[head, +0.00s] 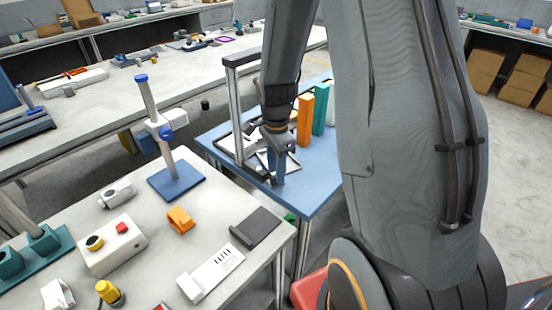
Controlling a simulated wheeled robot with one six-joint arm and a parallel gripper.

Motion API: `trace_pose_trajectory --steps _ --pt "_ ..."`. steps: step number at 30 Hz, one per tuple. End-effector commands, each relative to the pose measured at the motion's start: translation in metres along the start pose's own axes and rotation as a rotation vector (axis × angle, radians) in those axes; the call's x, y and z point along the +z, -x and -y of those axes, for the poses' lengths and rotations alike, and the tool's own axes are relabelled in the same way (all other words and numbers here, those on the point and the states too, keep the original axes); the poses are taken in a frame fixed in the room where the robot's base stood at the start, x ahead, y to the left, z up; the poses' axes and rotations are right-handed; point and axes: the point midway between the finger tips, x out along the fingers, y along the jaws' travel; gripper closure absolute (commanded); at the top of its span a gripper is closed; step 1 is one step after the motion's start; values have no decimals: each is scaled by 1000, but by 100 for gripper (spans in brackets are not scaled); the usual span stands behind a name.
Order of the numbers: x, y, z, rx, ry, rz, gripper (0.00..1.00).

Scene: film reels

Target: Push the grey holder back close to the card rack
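My gripper (277,180) points down over the blue table (318,183), at its near left part, beside a dark upright frame. Its fingertips are small and partly merge with the blue surface, so I cannot tell whether they are open or shut. White, dark-edged flat pieces (289,165) lie around the gripper. An orange upright block (305,118) and a teal upright block (320,108) stand behind it to the right. I cannot clearly identify the grey holder or the card rack; my arm hides part of the table.
The dark upright frame (236,115) stands close left of my gripper. A white bench (150,215) at the front left holds a dark grey block (256,227), an orange piece (181,220) and a blue-based stand (176,182). The blue table's front right is bare.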

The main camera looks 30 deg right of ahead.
Motion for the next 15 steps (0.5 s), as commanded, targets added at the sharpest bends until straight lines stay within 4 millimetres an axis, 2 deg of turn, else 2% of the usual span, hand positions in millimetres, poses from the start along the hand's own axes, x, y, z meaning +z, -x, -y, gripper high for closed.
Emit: trace_pose_trajectory --steps 6,15 --pt "0 -22 0 1 0 0 67" --pt "0 -29 0 -1 0 0 67"
